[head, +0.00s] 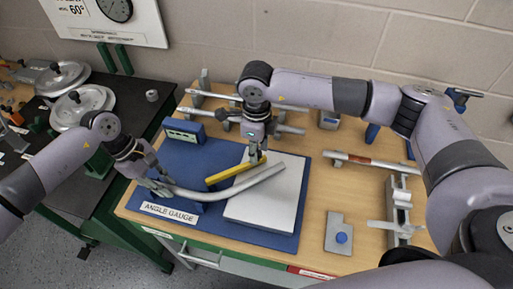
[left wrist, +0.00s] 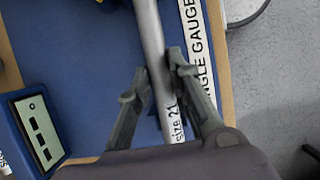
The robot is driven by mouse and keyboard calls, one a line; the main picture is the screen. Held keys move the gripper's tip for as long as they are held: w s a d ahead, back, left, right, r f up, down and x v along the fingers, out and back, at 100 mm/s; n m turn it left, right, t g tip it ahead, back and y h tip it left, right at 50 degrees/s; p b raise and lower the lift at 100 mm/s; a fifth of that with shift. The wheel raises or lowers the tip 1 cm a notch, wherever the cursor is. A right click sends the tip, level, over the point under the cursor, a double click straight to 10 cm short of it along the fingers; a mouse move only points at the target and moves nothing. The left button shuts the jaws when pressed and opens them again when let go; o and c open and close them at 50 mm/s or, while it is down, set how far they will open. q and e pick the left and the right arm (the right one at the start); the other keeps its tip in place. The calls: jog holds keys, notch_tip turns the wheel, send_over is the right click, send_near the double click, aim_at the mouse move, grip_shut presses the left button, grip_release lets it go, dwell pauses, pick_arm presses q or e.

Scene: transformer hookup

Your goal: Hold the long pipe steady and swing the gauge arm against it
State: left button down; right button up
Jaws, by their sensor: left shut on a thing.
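The long pipe (head: 262,180), grey and bent, lies across the angle gauge's pale plate (head: 285,205). My left gripper (head: 157,182) is shut on its left end. In the left wrist view the pipe (left wrist: 152,35) runs between the fingers, with "size 21" lettering near them. The yellow gauge arm (head: 228,173) lies on the far side of the pipe, angled up to the right. A narrow gap shows between them at the right; contact at the left end is unclear. My right gripper (head: 256,155) points down at the gauge arm's right end; whether its fingers grip it is unclear.
The blue gauge base (head: 185,155) carries a display box (head: 185,132), also in the left wrist view (left wrist: 38,130). Pipes on a rack (head: 215,96) stand behind. A red-marked pipe (head: 370,161), a metal fixture (head: 397,205) and a plate with a blue knob (head: 340,235) are at right.

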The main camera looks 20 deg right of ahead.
grip_shut()
dwell(0.4)
jog(key=shift+s+m, duration=0.9)
jog(key=shift+s, duration=0.25)
jog(key=shift+o, duration=1.7)
grip_release()
